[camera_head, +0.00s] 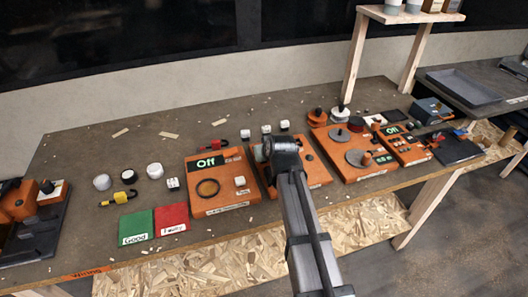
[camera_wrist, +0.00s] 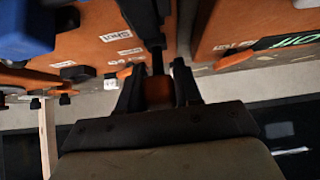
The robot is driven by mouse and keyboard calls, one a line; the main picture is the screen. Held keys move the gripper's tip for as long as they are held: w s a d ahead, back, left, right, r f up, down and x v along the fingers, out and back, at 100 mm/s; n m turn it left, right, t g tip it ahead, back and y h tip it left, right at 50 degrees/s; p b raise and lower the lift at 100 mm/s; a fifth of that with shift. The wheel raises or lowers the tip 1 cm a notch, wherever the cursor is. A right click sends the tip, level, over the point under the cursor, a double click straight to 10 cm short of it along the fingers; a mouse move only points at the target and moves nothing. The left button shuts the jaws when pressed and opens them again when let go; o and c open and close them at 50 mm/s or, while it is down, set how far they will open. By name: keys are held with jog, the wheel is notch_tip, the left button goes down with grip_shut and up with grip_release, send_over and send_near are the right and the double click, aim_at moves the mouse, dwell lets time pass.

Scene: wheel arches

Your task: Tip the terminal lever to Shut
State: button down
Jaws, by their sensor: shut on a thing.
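My gripper (camera_wrist: 158,88) is shut on an orange piece (camera_wrist: 158,94) at the end of a dark shaft (camera_wrist: 157,60). I take this to be the terminal lever's grip, but its base is mostly hidden. An orange panel (camera_wrist: 88,46) beside the shaft carries a white "Shut" label (camera_wrist: 113,35). In the camera_head view my gripper (camera_head: 276,152) is over an orange panel (camera_head: 318,170) near the table's middle. My gripper and arm hide the lever and much of that panel there.
Left of my gripper is an orange box with an "Off" display (camera_head: 212,161). A green pad (camera_head: 135,228) and a red pad (camera_head: 171,217) lie farther left. More orange stations (camera_head: 352,150) stand close on the right. Bare table (camera_head: 80,150) shows at the back left.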

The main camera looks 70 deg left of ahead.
dwell(0.3)
jog(key=c, duration=0.8)
grip_release()
jog(key=shift+c, duration=0.2)
jog(key=shift+d, duration=0.1)
jog(key=v, duration=1.3)
jog(key=shift+d+r, duration=0.2)
jog(key=shift+r, duration=0.1)
